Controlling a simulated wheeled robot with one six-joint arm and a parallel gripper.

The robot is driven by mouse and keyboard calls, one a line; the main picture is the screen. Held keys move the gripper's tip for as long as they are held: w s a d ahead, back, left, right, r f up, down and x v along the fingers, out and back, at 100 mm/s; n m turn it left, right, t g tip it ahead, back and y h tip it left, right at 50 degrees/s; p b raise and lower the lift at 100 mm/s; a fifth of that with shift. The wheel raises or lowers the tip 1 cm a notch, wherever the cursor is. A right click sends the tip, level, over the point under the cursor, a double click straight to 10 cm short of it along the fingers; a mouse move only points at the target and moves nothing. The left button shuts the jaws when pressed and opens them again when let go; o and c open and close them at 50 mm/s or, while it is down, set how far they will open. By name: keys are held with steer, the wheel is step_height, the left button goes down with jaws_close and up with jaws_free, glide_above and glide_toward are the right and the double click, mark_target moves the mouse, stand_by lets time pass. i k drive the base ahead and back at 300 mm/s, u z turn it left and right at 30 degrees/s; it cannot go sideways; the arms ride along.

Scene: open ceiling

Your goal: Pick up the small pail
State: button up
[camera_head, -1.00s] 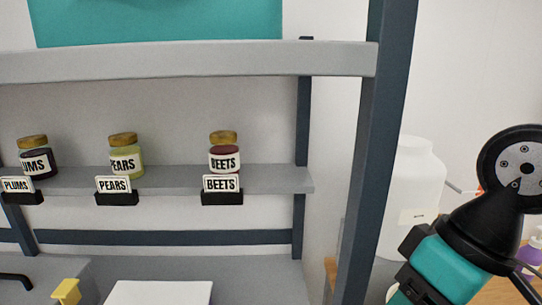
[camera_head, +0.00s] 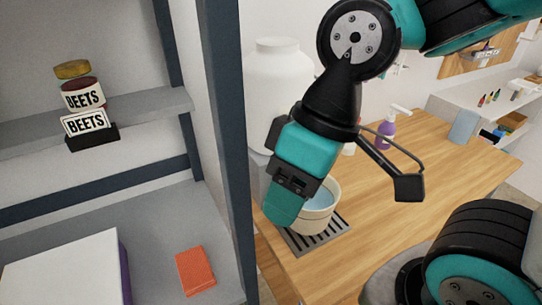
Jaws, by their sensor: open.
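A small cream pail (camera_head: 316,221) stands upright on a dark slatted mat (camera_head: 336,236) on the wooden counter. Its inside looks pale blue. My gripper (camera_head: 288,202) is open and points down in front of the pail, covering its left and upper part. One teal finger shows clearly; the other is hard to make out. I cannot tell whether the fingers touch the pail, and nothing is seen held. I cannot make out the pail's handle.
A large white jar (camera_head: 277,80) stands behind my gripper. A purple pump bottle (camera_head: 386,130) is farther back. The wooden counter (camera_head: 440,170) is clear to the right. A dark shelf post (camera_head: 226,120) rises at left, beside shelves with a beets jar (camera_head: 83,97) and an orange block (camera_head: 195,270).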

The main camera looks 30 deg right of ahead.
mark_target(313, 218)
steer(key=k, duration=1)
steer(key=u, duration=1.55)
steer(key=i, duration=1.15)
steer(key=z, duration=2.15)
